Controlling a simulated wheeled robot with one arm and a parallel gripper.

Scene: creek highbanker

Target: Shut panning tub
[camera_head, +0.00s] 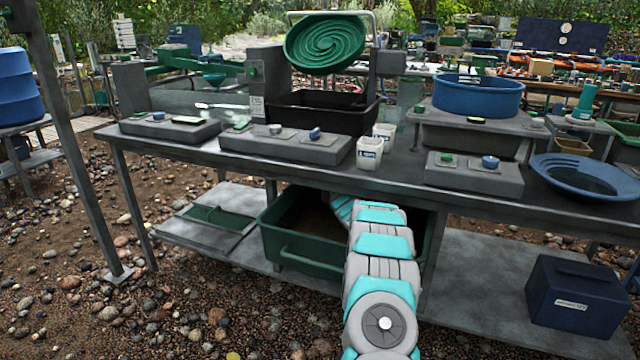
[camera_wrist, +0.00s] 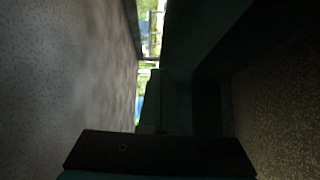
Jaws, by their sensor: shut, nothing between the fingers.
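The panning tub is most likely the dark green tub (camera_head: 300,246) on the lower shelf under the steel table; no label on it is readable. It has a bar-like handle on its front and its top looks open, with brown content inside. My arm reaches in over its right part and under the table top, hiding that part. The dark wrist view shows a green wall (camera_wrist: 208,42) of it and brown, grainy content at right. My gripper (camera_wrist: 160,152) shows as a dark block at the bottom of that view, shut and empty. It is hidden in the head view.
The steel table (camera_head: 395,178) stands close above the tub. A green flat tray (camera_head: 215,216) lies on the shelf at left, and a dark blue box (camera_head: 575,297) at right. A blue round tub (camera_head: 477,97) and a blue pan (camera_head: 585,177) are on top.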

